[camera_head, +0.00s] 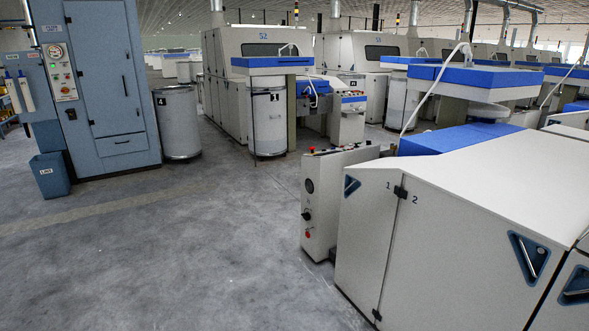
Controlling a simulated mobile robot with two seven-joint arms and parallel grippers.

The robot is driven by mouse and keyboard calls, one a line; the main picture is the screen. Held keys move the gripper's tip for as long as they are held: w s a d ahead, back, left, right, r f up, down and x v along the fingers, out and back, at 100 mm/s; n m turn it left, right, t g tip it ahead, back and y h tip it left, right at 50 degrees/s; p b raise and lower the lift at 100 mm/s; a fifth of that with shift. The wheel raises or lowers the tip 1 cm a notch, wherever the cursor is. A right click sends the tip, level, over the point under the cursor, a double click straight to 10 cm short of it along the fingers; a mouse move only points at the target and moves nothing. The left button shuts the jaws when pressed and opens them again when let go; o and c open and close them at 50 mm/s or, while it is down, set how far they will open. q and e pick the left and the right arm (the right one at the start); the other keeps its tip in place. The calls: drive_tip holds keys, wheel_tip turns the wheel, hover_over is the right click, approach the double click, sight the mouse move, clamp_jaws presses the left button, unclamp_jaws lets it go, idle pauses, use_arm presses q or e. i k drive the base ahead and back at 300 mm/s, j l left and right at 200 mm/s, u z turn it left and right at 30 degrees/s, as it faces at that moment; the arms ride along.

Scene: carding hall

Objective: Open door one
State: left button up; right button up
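Door one (365,245) is the narrow white panel marked "1" at the left end of the white machine in the right foreground. It looks shut, flush with the panel marked "2" (450,255) beside it. A blue triangular recessed handle (351,186) sits near its upper left corner. Dark hinges show on the seam between the two panels, one at the top (400,192) and one near the bottom (376,315). Neither of my grippers is in view.
A control box (322,205) with knobs stands just left of door one. Open grey floor (190,255) lies to the left. A blue cabinet (105,90), a small blue bin (50,176) and a can (178,122) stand farther back.

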sight(369, 204)
drive_tip(key=i, duration=1.6)
drive_tip(key=i+j+z, duration=0.1)
drive_tip(key=i, duration=1.5)
